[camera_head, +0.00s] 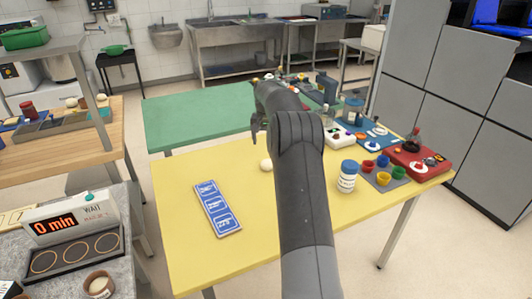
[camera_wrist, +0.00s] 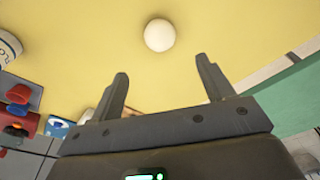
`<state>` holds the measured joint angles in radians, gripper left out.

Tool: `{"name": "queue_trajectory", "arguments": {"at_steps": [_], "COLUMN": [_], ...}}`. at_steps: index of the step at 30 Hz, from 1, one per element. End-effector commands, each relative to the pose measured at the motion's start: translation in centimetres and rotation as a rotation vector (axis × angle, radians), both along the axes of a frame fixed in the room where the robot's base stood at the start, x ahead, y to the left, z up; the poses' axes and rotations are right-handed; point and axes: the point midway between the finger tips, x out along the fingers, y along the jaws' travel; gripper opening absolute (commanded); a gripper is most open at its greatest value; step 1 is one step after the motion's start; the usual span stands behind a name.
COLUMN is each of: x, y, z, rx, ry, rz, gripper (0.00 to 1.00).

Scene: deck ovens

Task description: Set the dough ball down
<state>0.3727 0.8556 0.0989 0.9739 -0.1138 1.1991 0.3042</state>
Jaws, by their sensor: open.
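The white dough ball (camera_head: 266,165) rests on the yellow table (camera_head: 180,255), left of my arm in the head view. In the wrist view the dough ball (camera_wrist: 159,35) sits beyond my fingertips on the bare yellow surface, apart from both fingers. My gripper (camera_wrist: 163,75) is open and empty, its two fingers spread with a gap between them. In the head view my gripper (camera_head: 258,128) hangs above the table near the ball, partly hidden by my arm.
A blue labelled panel (camera_head: 218,208) lies on the yellow table. A green table (camera_head: 190,118) adjoins behind. A timer box (camera_head: 70,225) stands at lower left. The table's front left is clear.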

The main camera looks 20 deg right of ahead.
Motion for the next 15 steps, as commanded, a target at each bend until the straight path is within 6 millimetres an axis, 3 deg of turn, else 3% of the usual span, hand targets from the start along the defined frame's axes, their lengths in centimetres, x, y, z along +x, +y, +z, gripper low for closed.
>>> {"name": "queue_trajectory", "arguments": {"at_steps": [4,8,15], "x": [-0.7,-2.5,-8.3], "y": [1.3,3.8,9.4], "z": [2.2,6.0,13.1], "rx": [-0.007,-0.02,-0.049], "ry": [-0.011,-0.034,-0.084], "rz": [0.021,0.067,0.166], "gripper": [0.74,0.74,0.74]}}
